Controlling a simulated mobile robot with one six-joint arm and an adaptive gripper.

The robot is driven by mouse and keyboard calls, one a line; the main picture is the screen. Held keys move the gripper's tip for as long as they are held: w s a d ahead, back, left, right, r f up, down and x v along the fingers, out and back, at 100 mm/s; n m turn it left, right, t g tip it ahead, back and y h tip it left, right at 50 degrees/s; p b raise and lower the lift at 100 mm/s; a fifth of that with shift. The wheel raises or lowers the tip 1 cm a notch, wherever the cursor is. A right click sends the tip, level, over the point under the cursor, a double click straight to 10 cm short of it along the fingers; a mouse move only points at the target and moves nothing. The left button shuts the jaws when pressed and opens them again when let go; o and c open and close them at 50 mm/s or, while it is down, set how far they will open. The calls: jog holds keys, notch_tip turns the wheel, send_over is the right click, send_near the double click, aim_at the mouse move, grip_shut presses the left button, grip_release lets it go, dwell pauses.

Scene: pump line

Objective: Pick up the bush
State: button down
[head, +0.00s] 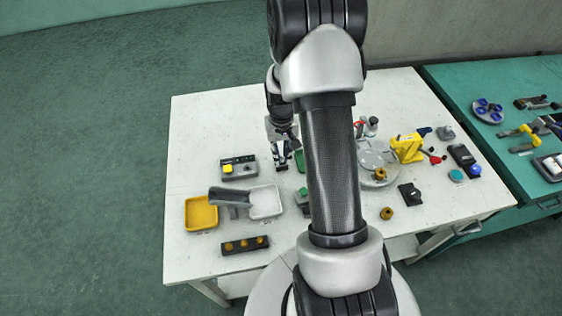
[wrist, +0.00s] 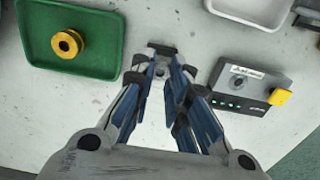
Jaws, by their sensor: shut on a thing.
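My gripper (wrist: 161,68) points down over the white table, with its fingers close together around a small dark grey part (wrist: 161,48) whose shape is hard to make out. In the head view my gripper (head: 282,155) is small and partly behind my arm. A brass-coloured bush (wrist: 68,43) lies in a green tray (wrist: 105,62), left of my gripper and apart from it. In the head view another brass bush (head: 387,213) lies on the table at right, and one more (head: 380,174) is at the edge of a round grey fixture (head: 372,155).
A grey box with a yellow button (wrist: 245,85) stands right of my gripper. A white tray (head: 266,202), a yellow tray (head: 201,213) and a dark rack (head: 232,249) with brass pieces are near the front. A yellow device (head: 407,148) stands at right. The table's back left is clear.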

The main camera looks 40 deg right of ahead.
aim_at(282, 158)
jog(key=shift+r+p, duration=1.1)
jog(key=shift+r, duration=0.6)
